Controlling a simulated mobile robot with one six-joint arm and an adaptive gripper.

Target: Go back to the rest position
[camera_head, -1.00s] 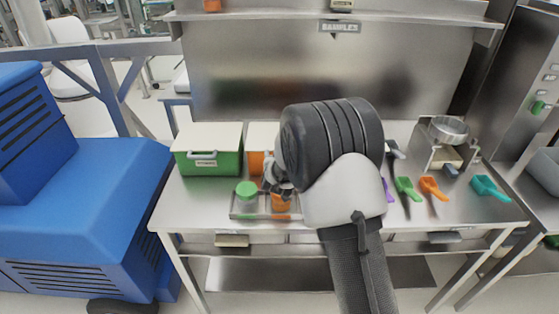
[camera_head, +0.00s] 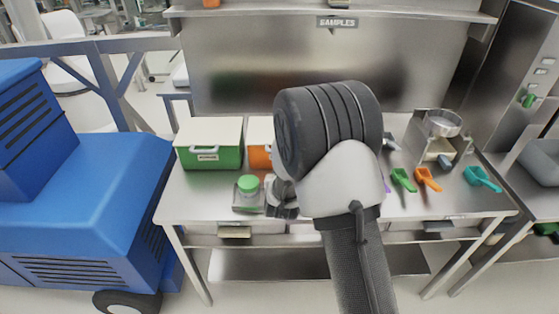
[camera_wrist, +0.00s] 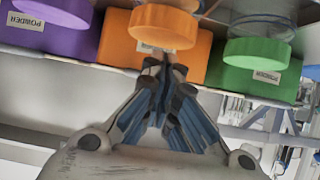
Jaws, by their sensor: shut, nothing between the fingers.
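My gripper (camera_head: 284,207) is over the front of the steel table, partly hidden behind my arm's wrist. In the wrist view its fingers (camera_wrist: 165,75) are together and hold nothing. An orange-lidded jar (camera_wrist: 165,25) shows just beyond the fingertips in the wrist view; I cannot tell whether they touch. In the head view that jar is hidden behind my gripper and arm. A green-lidded jar (camera_head: 247,188) stands upright on a small tray (camera_head: 240,207), left of my gripper; it also shows in the wrist view (camera_wrist: 257,52).
A green bin (camera_head: 225,158) and an orange bin (camera_head: 257,158) stand at the back of the table. A purple bin (camera_wrist: 60,28) shows in the wrist view. Green, orange and teal scoops (camera_head: 480,178) lie at right, near a metal stand (camera_head: 440,140). A blue vehicle (camera_head: 90,200) is at left.

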